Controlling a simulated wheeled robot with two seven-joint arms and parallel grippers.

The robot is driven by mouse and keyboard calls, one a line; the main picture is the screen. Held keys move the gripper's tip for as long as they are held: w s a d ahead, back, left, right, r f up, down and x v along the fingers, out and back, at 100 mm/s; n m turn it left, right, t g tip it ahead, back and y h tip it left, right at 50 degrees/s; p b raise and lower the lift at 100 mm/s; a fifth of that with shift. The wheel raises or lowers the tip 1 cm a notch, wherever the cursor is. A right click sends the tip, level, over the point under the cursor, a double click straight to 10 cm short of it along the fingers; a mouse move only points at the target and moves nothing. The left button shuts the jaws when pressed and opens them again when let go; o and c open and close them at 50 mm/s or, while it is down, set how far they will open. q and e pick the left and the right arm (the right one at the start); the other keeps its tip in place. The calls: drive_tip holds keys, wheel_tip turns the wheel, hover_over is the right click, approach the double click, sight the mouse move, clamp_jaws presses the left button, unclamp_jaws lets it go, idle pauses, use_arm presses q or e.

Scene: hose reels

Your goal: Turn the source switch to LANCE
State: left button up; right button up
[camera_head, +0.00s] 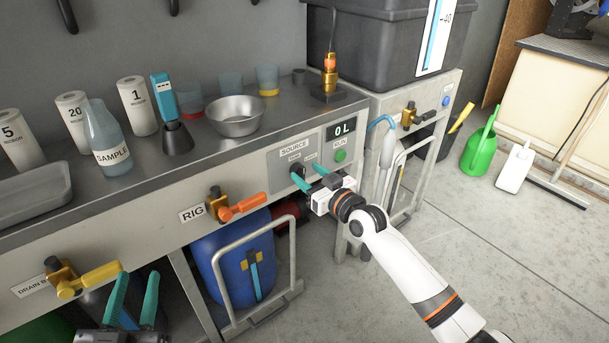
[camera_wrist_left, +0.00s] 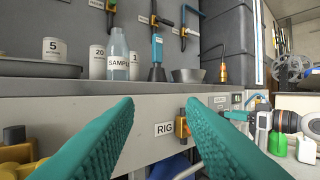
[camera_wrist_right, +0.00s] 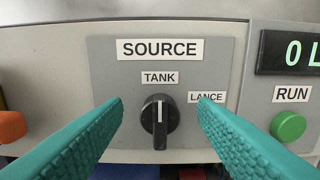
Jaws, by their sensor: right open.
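The source switch (camera_wrist_right: 159,122) is a black rotary knob on a grey panel under a SOURCE label (camera_wrist_right: 159,48). Its white line points straight up at the TANK label (camera_wrist_right: 159,78). The LANCE label (camera_wrist_right: 206,97) is to its upper right, partly covered by a fingertip. My right gripper (camera_head: 308,176) is open in front of the panel. In the right wrist view its fingers lie left and right of the knob, with visible gaps on both sides. My left gripper (camera_head: 133,298) is open and empty at the lower left, in front of the bench.
Right of the switch are a green RUN button (camera_wrist_right: 288,126) and a display (camera_head: 342,130) reading 0 L. The RIG valve (camera_head: 238,208) with an orange handle is to the left. The bench top (camera_head: 160,175) holds bottles, cups and a metal bowl (camera_head: 235,116).

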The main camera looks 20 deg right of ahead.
use_arm(q)
drive_tip(key=shift+s+d+r+t+h, duration=0.1)
drive_tip(key=shift+s+r+t+h, duration=0.1)
drive_tip(key=shift+r+t, duration=0.35)
drive_tip(key=shift+s+d+r+t+h, duration=0.15)
drive_tip(key=shift+r+t+h, duration=0.1)
drive_tip(key=shift+r, duration=0.45)
use_arm(e)
drive_tip(key=shift+x, duration=1.1)
use_arm(q)
drive_tip(key=shift+a, duration=0.1)
use_arm(e)
drive_tip(key=c, duration=1)
drive_tip(key=shift+o, duration=0.2)
